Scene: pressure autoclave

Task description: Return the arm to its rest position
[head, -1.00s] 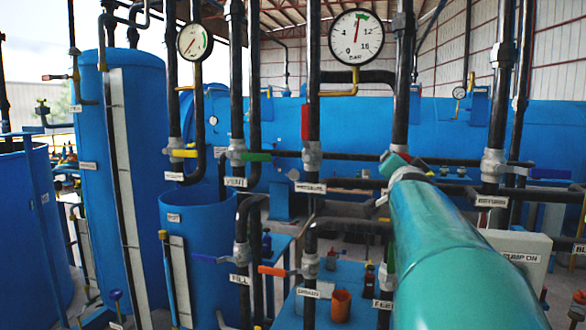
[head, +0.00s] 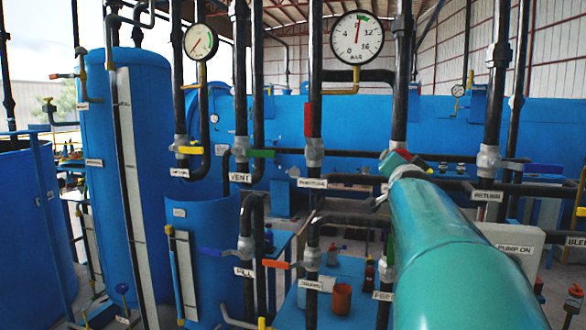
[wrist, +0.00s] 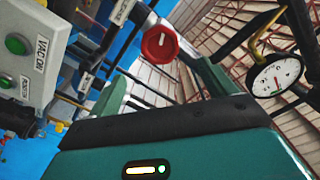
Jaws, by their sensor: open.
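My teal arm (head: 440,240) reaches from the bottom right of the head view up toward the pipes. Its far end is small there, beside a red and green part near the black pipes, and the jaws are not clear. In the wrist view, the two green fingers of my gripper (wrist: 161,72) stand apart with nothing held between them. A red round knob (wrist: 160,44) shows beyond the gap between the fingers, and I cannot tell how far off it is.
Black vertical pipes with valve handles, such as an orange one (head: 276,264), stand close in front. A large pressure gauge (head: 356,37) hangs above. Blue tanks (head: 142,180) fill the left. A grey button box (wrist: 36,65) is at left in the wrist view.

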